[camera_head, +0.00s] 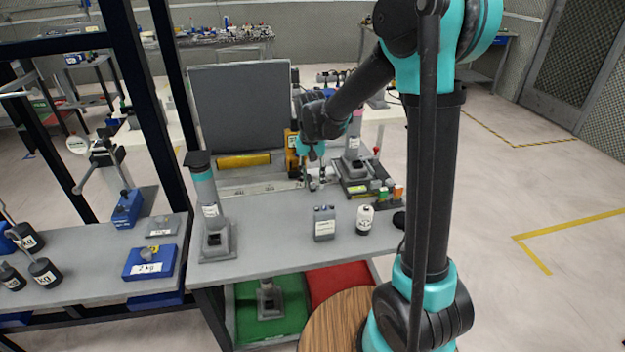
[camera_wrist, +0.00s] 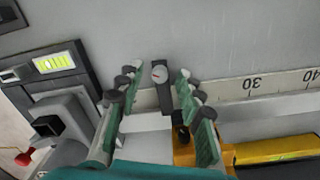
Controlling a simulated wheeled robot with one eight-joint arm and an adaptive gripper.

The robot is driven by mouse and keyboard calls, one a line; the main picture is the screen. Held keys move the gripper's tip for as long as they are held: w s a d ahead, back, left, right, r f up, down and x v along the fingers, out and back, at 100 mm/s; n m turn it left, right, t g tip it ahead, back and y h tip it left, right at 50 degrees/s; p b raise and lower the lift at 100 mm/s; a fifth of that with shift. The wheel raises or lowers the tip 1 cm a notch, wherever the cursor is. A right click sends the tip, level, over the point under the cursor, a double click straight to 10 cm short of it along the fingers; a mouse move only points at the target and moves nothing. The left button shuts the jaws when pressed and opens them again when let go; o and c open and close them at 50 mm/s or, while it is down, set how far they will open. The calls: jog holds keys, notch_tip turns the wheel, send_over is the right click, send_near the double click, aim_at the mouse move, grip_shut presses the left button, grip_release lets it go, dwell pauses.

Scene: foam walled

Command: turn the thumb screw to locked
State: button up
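A small round light-grey knob (camera_wrist: 159,74) with a red mark shows in the wrist view and looks like the thumb screw. It sits on a dark slider (camera_wrist: 164,98) that crosses a ruled scale (camera_wrist: 252,85). My gripper (camera_wrist: 158,80) is open, with one green-padded finger on each side of the knob and visible gaps between. In the head view my gripper (camera_head: 317,182) is low over the back of the grey bench (camera_head: 275,218), by the scale. The knob is too small to make out there. The locked marking cannot be read.
A yellow-orange upright (camera_head: 291,154) stands just left of my gripper in the head view. A dark fixture with a lit green display (camera_wrist: 54,62) is at left in the wrist view.

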aim_at(312, 183)
notch_tip(312, 183, up, 12)
jog(key=shift+a, duration=0.2)
dwell(0.4)
